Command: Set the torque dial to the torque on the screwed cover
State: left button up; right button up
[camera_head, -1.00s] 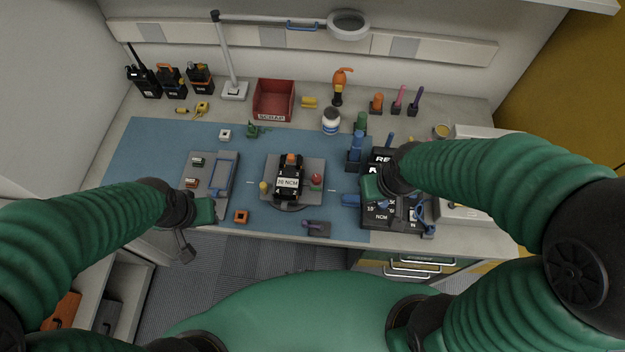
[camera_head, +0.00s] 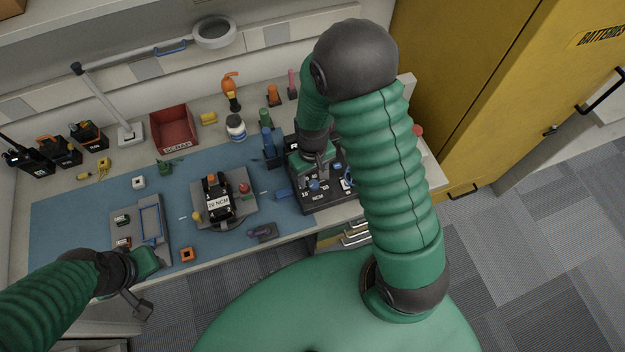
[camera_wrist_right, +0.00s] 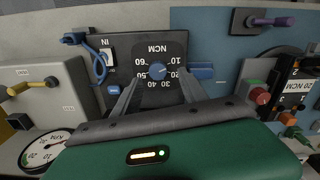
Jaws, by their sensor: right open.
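The blue torque dial (camera_wrist_right: 158,71) sits on a black panel (camera_wrist_right: 125,45) marked NCM, with numbers around it that look upside down in the right wrist view. Its pointer setting is too small to read. My right gripper (camera_wrist_right: 160,78) is open, its fingers on either side of the dial; contact cannot be told. In the head view the dial (camera_head: 314,185) shows just below my right gripper (camera_head: 318,168). The screwed cover (camera_head: 219,203), a black unit on a grey stand, bears a white label that seems to read 20 NCM. My left gripper (camera_head: 148,263) is at the mat's front left, its jaws unclear.
A grey tray (camera_head: 140,222) lies at left on the blue mat (camera_head: 70,205). An orange square part (camera_head: 187,254) and a purple-handled piece (camera_head: 262,232) lie near the front edge. A red scrap bin (camera_head: 174,130) and radios (camera_head: 60,150) stand at the back.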

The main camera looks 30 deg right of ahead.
aim_at(314, 183)
notch_tip(314, 183, down, 3)
jog(key=shift+d, duration=0.1)
jog(key=shift+s+d+f, duration=0.1)
jog(key=shift+d+f, duration=0.1)
jog(key=shift+f, duration=0.2)
jog(key=shift+a, duration=0.2)
jog(key=c, duration=0.7)
jog(key=shift+d, duration=0.1)
grip_shut()
